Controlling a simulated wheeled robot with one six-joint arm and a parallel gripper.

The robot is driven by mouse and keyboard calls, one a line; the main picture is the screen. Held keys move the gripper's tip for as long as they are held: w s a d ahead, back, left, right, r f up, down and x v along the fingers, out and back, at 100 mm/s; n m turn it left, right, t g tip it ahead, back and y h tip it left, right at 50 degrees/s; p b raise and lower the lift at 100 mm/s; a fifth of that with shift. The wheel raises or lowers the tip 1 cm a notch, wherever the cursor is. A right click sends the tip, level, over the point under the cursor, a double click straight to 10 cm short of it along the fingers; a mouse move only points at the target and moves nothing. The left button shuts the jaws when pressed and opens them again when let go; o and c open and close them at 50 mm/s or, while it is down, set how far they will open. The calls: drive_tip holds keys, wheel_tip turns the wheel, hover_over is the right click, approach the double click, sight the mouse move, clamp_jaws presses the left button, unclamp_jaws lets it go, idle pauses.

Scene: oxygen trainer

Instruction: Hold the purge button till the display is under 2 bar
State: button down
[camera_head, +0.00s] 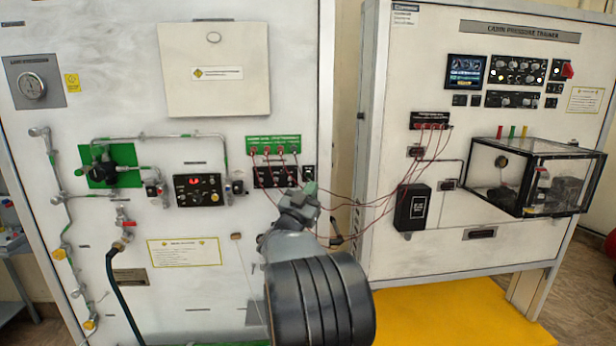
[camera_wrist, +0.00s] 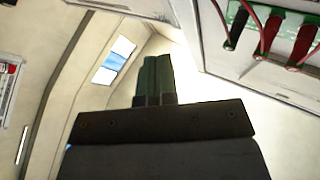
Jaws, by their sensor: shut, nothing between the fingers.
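The black control panel (camera_head: 201,190) with a small red lit display (camera_head: 195,183) sits on the left white trainer board. Its digits are too small to read, and I cannot tell which of its controls is the purge button. My gripper (camera_head: 309,190) is in front of the right edge of that board, to the right of the panel and apart from it. In the wrist view my gripper (camera_wrist: 157,58) has its fingers together, with nothing between them. The panel is not in the wrist view.
Red leads (camera_head: 385,200) hang between the green-topped terminal block (camera_head: 273,145) and the right trainer board, passing close to my gripper. The block's leads also show in the wrist view (camera_wrist: 270,32). A clear box (camera_head: 530,175) juts out at right. A yellow platform (camera_head: 450,312) lies below.

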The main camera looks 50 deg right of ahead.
sight(309, 175)
drive_tip(key=shift+w+d+p, duration=0.8)
drive_tip(key=shift+w+d, duration=0.6)
drive_tip(key=shift+w, duration=0.2)
drive_tip(key=shift+w+d+p, duration=0.75)
drive_tip(key=shift+w+d, duration=0.6)
drive_tip(key=shift+w, duration=0.25)
drive_tip(key=shift+w+d, duration=0.15)
drive_tip(key=shift+w, duration=0.05)
drive_tip(key=shift+w+d, duration=0.1)
drive_tip(key=shift+w+d+b, duration=0.25)
drive_tip(key=shift+w+b, duration=0.05)
idle(0.6)
drive_tip(key=shift+s+a+f+b, duration=0.1)
drive_tip(key=shift+s+a+b, duration=0.05)
drive_tip(key=shift+b, duration=0.15)
idle(1.7)
drive_tip(key=shift+s+a+b, duration=0.25)
drive_tip(key=shift+b, duration=0.15)
drive_tip(key=shift+s+a, duration=0.15)
drive_tip(key=shift+s, duration=0.05)
